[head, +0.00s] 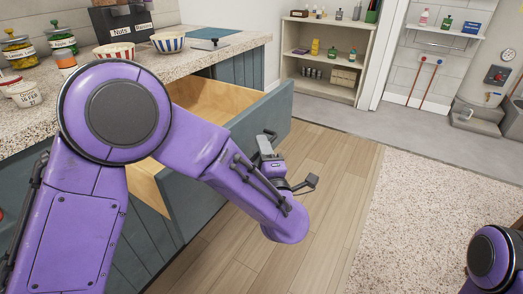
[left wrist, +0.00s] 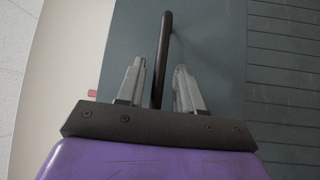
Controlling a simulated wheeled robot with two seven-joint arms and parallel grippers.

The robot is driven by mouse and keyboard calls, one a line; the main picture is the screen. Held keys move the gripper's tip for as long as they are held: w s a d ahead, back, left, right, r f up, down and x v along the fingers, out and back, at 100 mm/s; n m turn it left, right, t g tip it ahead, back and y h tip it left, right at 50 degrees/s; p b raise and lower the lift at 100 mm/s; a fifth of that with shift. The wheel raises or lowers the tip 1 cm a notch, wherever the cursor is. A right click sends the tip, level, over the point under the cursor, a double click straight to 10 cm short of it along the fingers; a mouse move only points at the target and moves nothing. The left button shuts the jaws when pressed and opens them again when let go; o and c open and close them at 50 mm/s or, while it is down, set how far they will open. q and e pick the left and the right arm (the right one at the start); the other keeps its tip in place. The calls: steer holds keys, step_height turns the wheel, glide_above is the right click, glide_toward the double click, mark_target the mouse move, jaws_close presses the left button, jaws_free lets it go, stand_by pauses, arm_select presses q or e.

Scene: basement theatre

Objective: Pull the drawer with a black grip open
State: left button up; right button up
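The drawer (head: 190,200) has a grey-blue front and stands pulled out from the counter. Its bare wooden inside (head: 215,97) shows behind my left arm. My left gripper (head: 267,150) is at the outer face of the drawer front. In the left wrist view the black grip (left wrist: 164,50) is a dark bar running between the two fingers of my left gripper (left wrist: 160,70). The fingers are apart, one on each side of the bar, with gaps showing. In the head view the arm and gripper hide most of the grip. My right gripper is out of view.
The speckled counter (head: 235,44) carries two striped bowls (head: 168,42), jars (head: 60,38) and a dark container (head: 120,20). Wooden floor (head: 320,180) in front of the drawer is clear. A shelf unit (head: 325,60) stands at the back.

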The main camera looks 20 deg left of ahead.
arm_select(q)
steer(key=v, duration=1)
steer(key=shift+s+d+p, duration=0.15)
steer(key=shift+s+p, duration=0.05)
steer(key=shift+p, duration=0.15)
